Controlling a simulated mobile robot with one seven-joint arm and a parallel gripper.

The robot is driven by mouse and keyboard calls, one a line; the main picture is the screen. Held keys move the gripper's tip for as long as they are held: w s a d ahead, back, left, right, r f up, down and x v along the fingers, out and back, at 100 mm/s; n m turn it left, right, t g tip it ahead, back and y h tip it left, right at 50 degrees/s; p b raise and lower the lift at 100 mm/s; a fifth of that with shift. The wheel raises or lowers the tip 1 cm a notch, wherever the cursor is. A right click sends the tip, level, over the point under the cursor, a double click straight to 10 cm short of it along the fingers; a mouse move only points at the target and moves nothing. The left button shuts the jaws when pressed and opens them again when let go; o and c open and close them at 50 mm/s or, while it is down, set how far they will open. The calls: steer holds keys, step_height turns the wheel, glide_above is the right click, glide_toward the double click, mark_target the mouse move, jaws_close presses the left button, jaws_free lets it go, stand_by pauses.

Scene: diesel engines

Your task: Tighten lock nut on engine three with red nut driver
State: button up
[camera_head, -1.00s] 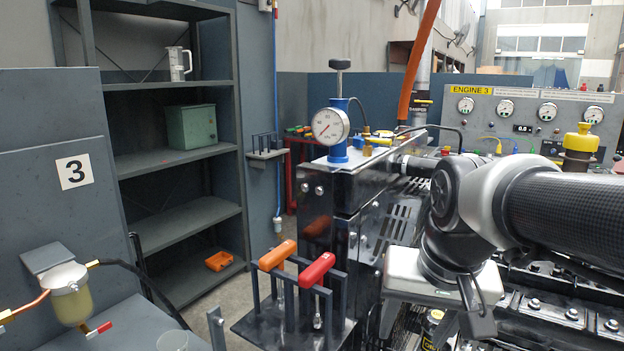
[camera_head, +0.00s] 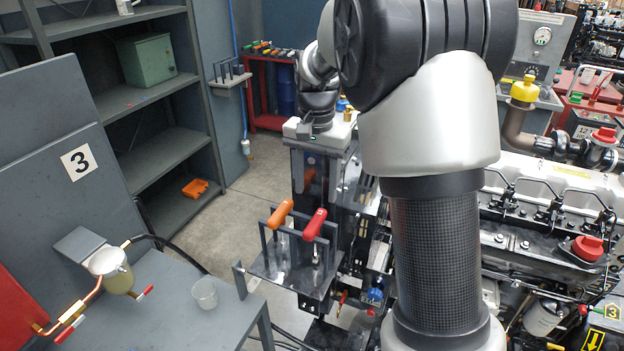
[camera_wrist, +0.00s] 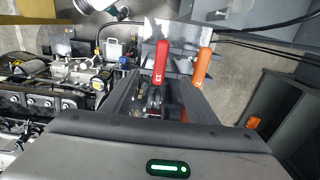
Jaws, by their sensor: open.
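The red nut driver (camera_head: 314,225) stands handle-up in a small rack (camera_head: 285,268), close beside an orange-handled driver (camera_head: 280,213). In the wrist view the red handle (camera_wrist: 161,65) appears between the two fingers of my gripper (camera_wrist: 158,80), and the orange handle (camera_wrist: 202,66) is to the right of it. My gripper is open and empty, above and behind the rack in the head view. The red handle is apart from the fingers. Engine three (camera_head: 535,225) is at the right, partly behind my arm. I cannot make out the lock nut.
A grey bench (camera_head: 165,325) with a clear cup (camera_head: 205,293) and a filter bowl (camera_head: 112,268) is at the left. Shelves (camera_head: 165,88) stand behind it. A red cart (camera_head: 265,80) is at the back. Open floor (camera_head: 235,215) lies between shelves and rack.

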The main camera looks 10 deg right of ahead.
steer(key=shift+a+f+b, duration=0.1)
steer(key=shift+f+b, duration=3.2)
steer(key=shift+f, duration=1.75)
steer(key=shift+c, duration=0.3)
jaws_close()
steer(key=shift+r, duration=0.15)
step_height(320, 180, up, 11)
steer(key=p, duration=0.9)
step_height(320, 180, up, 5)
glide_above(315, 220)
